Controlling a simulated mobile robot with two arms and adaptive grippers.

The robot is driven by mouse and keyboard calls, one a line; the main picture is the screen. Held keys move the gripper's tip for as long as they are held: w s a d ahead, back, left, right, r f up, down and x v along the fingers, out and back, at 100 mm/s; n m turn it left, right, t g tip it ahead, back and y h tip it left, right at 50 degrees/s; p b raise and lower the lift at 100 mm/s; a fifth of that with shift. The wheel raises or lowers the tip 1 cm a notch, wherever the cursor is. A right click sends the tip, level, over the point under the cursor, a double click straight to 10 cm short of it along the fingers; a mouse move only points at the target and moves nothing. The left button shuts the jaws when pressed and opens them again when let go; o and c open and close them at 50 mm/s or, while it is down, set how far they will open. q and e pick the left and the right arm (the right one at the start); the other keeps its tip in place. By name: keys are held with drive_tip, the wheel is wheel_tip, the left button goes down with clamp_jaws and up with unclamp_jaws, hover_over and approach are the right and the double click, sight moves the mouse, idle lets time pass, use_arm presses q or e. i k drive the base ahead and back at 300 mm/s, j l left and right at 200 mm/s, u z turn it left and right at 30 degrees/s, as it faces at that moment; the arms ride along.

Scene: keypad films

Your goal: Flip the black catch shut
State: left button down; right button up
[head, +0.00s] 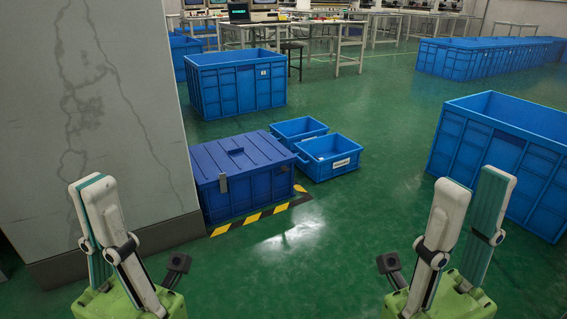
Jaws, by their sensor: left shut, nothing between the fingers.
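A dark grey catch (223,183) is on the front of a closed dark blue lidded crate (250,190), near its left front corner. It looks upright; whether it is latched is too small to tell. My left gripper (91,184) is at the lower left, shut and empty, well apart from the crate and catch. My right gripper (473,180) is at the lower right with its fingers apart and nothing between them, also well away from the crate.
A grey stained wall or pillar (110,110) stands left of the crate. Yellow-black tape (250,219) runs along the floor at its front. Two small open blue bins (328,158) sit to its right. A large blue bin (505,145) stands at right. The green floor between is clear.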

sight(284, 169)
drive_tip(key=i+j+z, duration=0.2)
drive_tip(key=i, duration=0.35)
drive_tip(key=i+j+z, duration=0.15)
drive_tip(key=i, duration=0.35)
drive_tip(key=i+j+z, duration=0.2)
drive_tip(key=i, duration=0.3)
drive_tip(key=i+j+z, duration=0.2)
drive_tip(key=i+j, duration=0.15)
drive_tip(key=i, duration=0.15)
